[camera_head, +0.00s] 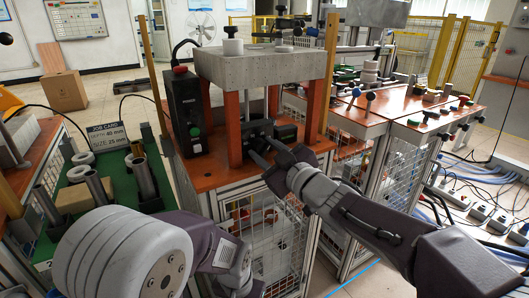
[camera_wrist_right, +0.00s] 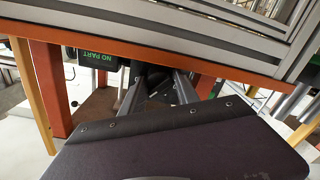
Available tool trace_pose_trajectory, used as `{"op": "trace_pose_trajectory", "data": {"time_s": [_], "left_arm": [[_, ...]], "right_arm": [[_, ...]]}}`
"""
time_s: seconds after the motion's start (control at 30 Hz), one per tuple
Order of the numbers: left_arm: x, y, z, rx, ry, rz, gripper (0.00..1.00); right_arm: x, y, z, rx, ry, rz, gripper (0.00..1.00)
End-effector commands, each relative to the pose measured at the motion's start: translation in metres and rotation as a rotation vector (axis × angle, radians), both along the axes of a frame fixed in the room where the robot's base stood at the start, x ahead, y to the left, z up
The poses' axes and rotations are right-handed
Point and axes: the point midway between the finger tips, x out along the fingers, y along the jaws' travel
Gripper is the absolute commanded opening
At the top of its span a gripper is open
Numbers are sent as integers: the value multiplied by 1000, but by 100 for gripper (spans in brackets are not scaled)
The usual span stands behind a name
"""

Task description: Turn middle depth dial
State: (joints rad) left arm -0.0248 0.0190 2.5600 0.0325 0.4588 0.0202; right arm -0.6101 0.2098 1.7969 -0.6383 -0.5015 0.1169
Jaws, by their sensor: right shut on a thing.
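My right gripper (camera_head: 260,146) reaches in under the grey slab of the heater stand (camera_head: 262,62), between its orange legs. In the right wrist view its two fingers (camera_wrist_right: 158,78) close on a small dark part (camera_wrist_right: 155,88), which looks like the middle depth dial. The dial's face and marks are hidden by the fingers. Dark boxes stand beside the fingertips, and in the wrist view one has a green "NO PART" display (camera_wrist_right: 97,56). My left arm shows at the lower left, but its gripper is out of view.
A black control box (camera_head: 186,112) with a red button stands left of the legs. A job card (camera_head: 106,137) reads depth 40 mm, size 25 mm, by metal tubes (camera_head: 97,187) on a green mat. A second orange-topped bench (camera_head: 395,105) stands at the right.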

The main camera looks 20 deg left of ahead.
Motion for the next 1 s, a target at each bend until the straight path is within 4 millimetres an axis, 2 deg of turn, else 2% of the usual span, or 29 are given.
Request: {"op": "trace_pose_trajectory", "data": {"time_s": [0.3,0.8,0.83,0.87,0.9,1.0], "left_arm": [[0,0,-3,0,0,0,61],[0,0,-3,0,0,0,61],[0,0,-3,0,0,0,61],[0,0,-3,0,0,0,61],[0,0,-3,0,0,0,61],[0,0,-3,0,0,0,61]], "right_arm": [[1,-1,1,-68,-82,-2,0],[1,-1,2,-77,-95,-2,0],[1,-1,2,-77,-95,-2,45],[1,-1,2,-77,-95,-2,54],[1,-1,2,-77,-95,-2,57],[0,-1,1,-78,-94,-1,57]]}}
